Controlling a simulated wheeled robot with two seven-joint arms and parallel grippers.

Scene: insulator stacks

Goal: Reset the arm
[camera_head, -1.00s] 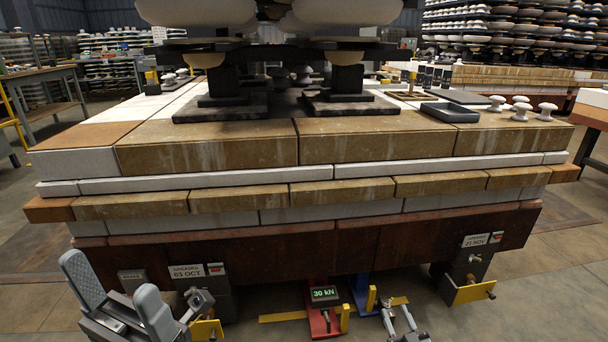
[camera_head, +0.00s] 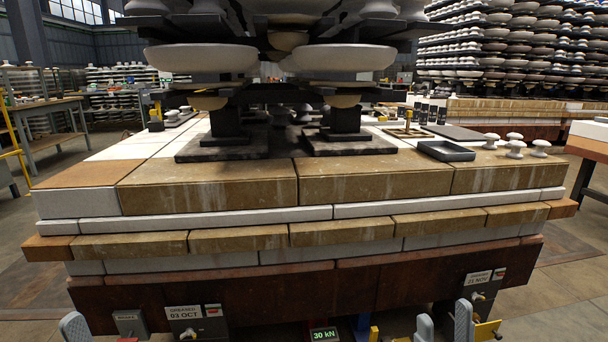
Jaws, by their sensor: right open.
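My right gripper (camera_head: 444,323) shows at the bottom edge, right of centre. Its two grey fingertips stand upright and apart, with nothing between them, in front of the lower brown beam of the large stepped block (camera_head: 375,178). Of my left gripper, only one grey fingertip (camera_head: 75,326) shows in the bottom left corner. The rest of it is below the frame, so its opening cannot be told. Both grippers are low, below the block's top.
Insulator stacks (camera_head: 200,60) stand on dark bases on the block. A dark tray (camera_head: 446,151) and several small white insulators (camera_head: 515,149) lie at its right. Below are a 30 kN display (camera_head: 324,335) and labelled boxes (camera_head: 184,313). Floor shows on both sides.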

